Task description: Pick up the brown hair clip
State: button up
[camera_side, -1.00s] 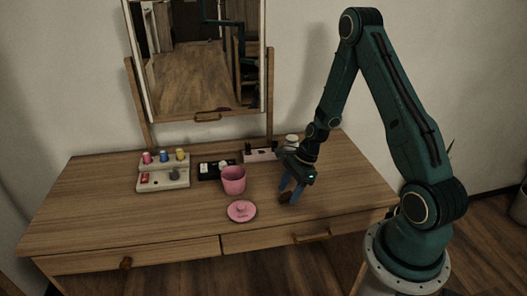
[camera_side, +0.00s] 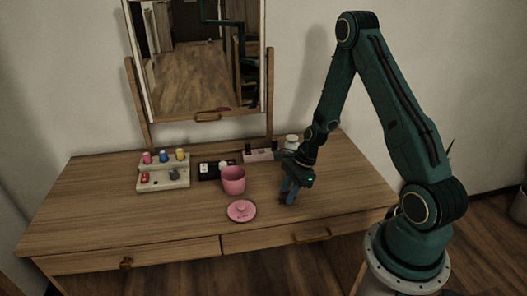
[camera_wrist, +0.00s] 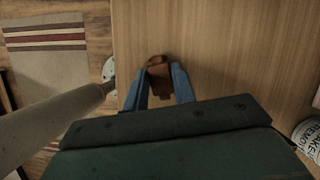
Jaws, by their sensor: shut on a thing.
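The brown hair clip (camera_wrist: 159,74) sits between the two blue fingers of my gripper (camera_wrist: 160,82) in the wrist view, over the wooden tabletop. The fingers are shut on it from both sides. In the side view my gripper (camera_side: 288,194) is low over the right part of the table, right of the pink dish. There the clip is mostly hidden by the fingers. I cannot tell whether the clip still touches the table.
A pink cup (camera_side: 233,180) and a pink dish (camera_side: 241,211) stand left of my gripper. A tiered stand with small bottles (camera_side: 163,177) is farther left. A black tray (camera_side: 216,169) and a white jar (camera_side: 291,142) are behind. The table's front right is clear.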

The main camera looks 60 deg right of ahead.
jog(key=shift+r, duration=0.15)
notch_tip(320, 180, up, 20)
dwell(1.0)
jog(key=shift+w, duration=0.1)
dwell(0.5)
